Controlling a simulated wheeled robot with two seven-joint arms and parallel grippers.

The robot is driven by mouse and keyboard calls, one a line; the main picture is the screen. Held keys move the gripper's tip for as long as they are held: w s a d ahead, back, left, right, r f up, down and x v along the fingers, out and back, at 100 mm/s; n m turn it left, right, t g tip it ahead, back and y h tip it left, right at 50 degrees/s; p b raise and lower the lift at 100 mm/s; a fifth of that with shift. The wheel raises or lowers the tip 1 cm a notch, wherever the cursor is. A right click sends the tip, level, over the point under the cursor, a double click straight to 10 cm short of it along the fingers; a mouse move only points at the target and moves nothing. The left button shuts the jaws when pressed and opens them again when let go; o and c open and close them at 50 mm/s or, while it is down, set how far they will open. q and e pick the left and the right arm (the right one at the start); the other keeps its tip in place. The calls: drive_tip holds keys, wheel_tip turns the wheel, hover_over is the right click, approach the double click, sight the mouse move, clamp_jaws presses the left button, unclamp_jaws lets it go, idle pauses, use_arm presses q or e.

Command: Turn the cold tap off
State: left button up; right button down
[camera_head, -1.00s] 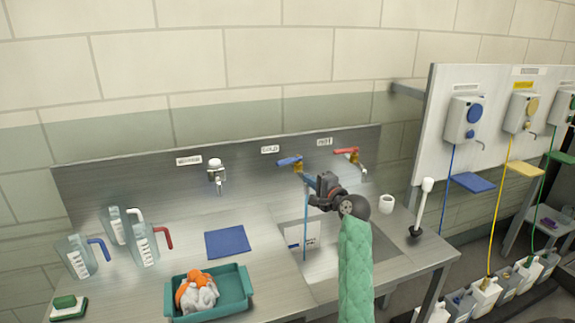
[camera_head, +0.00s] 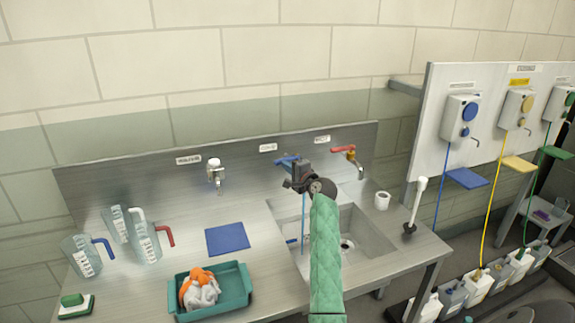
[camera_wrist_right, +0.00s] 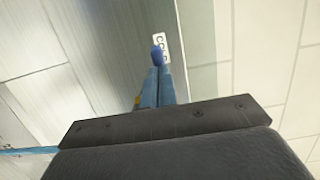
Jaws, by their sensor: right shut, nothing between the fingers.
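The cold tap (camera_head: 285,159) has a blue lever and sits on the steel backsplash under a "COLD" label (camera_head: 268,148). A thin blue stream of water (camera_head: 303,215) runs down below it into the sink. My right gripper (camera_head: 296,176) is shut and empty, right at the cold tap, and hides most of its body. In the right wrist view, the closed fingertips (camera_wrist_right: 158,78) are close to the blue lever end (camera_wrist_right: 158,52); I cannot tell whether they touch. My left gripper is not in view.
The hot tap (camera_head: 343,149) with a red lever is just right of my gripper. A white-topped tap (camera_head: 214,170) is on the left. The sink (camera_head: 365,232) lies below. A teal tray (camera_head: 238,300), jugs (camera_head: 147,243), a white cup (camera_head: 382,200) and a brush (camera_head: 419,193) stand around it.

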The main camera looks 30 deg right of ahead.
drive_tip(key=shift+w, duration=0.1)
idle(0.3)
drive_tip(key=shift+w+a+r, duration=0.1)
drive_tip(key=shift+w+a, duration=0.15)
drive_tip(key=shift+w, duration=0.25)
drive_tip(key=shift+w+a, duration=0.25)
drive_tip(key=shift+w, duration=0.2)
